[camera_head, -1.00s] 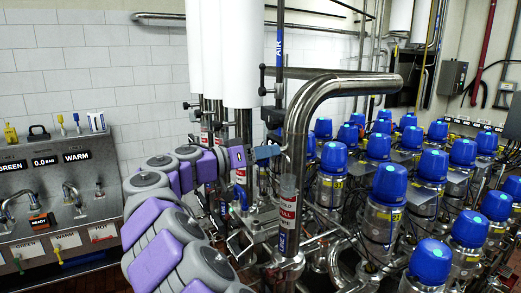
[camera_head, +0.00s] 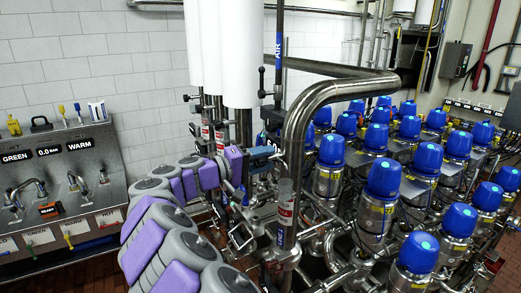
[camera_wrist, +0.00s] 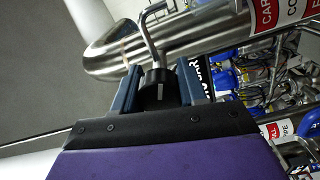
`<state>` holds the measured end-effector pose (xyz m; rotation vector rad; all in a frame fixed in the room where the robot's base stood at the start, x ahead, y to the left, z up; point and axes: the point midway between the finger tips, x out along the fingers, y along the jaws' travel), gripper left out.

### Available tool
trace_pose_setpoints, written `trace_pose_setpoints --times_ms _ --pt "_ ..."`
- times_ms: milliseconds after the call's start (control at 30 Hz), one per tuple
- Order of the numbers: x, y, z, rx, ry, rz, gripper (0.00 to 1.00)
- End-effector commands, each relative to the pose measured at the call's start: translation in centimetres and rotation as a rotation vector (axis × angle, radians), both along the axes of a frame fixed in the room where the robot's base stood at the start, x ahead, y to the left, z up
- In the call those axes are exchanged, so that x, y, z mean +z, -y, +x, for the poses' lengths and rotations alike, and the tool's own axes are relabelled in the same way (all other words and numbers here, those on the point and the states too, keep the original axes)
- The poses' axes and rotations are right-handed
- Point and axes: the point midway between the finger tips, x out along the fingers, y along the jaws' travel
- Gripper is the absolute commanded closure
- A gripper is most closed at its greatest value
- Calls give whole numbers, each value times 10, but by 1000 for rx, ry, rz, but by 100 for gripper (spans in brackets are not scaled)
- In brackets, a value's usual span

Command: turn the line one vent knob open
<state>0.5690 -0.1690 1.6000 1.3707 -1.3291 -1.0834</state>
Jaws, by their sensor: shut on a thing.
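The vent knob (camera_wrist: 152,100) is black with a pale mark on its face. In the wrist view it sits between the two blue-grey fingers of my gripper (camera_wrist: 159,84), which is shut on it. A thin bent metal tube (camera_wrist: 150,42) rises behind the knob. In the head view my gripper (camera_head: 268,155) is at the left side of the upright steel pipe (camera_head: 293,150). The knob is too small and covered there to make out. Whether the vent is open cannot be told.
Blue-capped valves (camera_head: 384,178) stand in rows to the right. White vertical columns (camera_head: 240,55) rise behind my arm. A steel panel (camera_head: 60,190) with taps and GREEN and WARM labels is at the left. Small pipes crowd below the gripper.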

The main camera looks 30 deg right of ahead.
Motion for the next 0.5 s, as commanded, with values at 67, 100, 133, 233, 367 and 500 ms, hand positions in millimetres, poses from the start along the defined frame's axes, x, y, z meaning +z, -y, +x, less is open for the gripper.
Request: trace_pose_setpoints --times_ms 67,100,133,233,367,500 --pt "3 0 1 1 -73 -1 89" --pt "3 0 1 2 -107 -2 89" --pt "3 0 1 2 -131 -3 89" --pt "2 0 1 2 -209 -5 89" --pt "2 0 0 1 -295 -8 89" --pt "1 -1 0 0 -363 -11 89"
